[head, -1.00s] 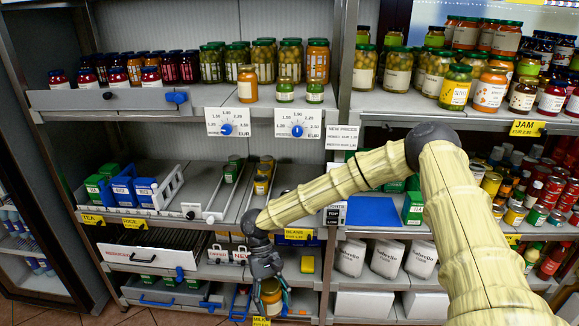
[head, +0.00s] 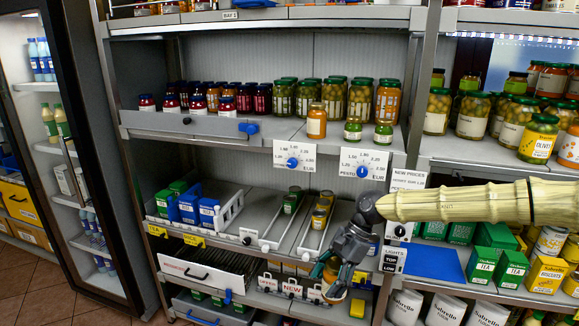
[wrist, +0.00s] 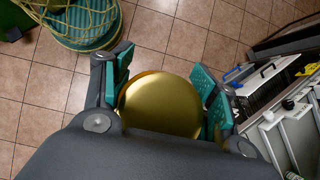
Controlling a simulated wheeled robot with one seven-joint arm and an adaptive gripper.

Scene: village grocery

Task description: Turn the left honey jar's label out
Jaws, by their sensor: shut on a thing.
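My gripper (head: 334,281) is shut on a jar with amber contents (head: 333,292), low in front of the shelves in the head view. In the wrist view, the jar's round gold lid (wrist: 160,104) sits between the teal finger pads of my gripper (wrist: 163,98). The held jar's label side cannot be made out. Another amber jar (head: 316,121) with a pale label facing out stands upright at the front of the upper shelf (head: 250,128), left of two small green jars. I cannot tell which jar the task calls left.
Price dials (head: 292,162) hang from the upper shelf's front edge. Below are tea and rice boxes (head: 188,208) and lanes of cans (head: 318,215). A glass-fronted fridge (head: 75,150) stands at left. The wrist view shows tiled floor (wrist: 150,45) and a green-and-yellow round object (wrist: 85,22).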

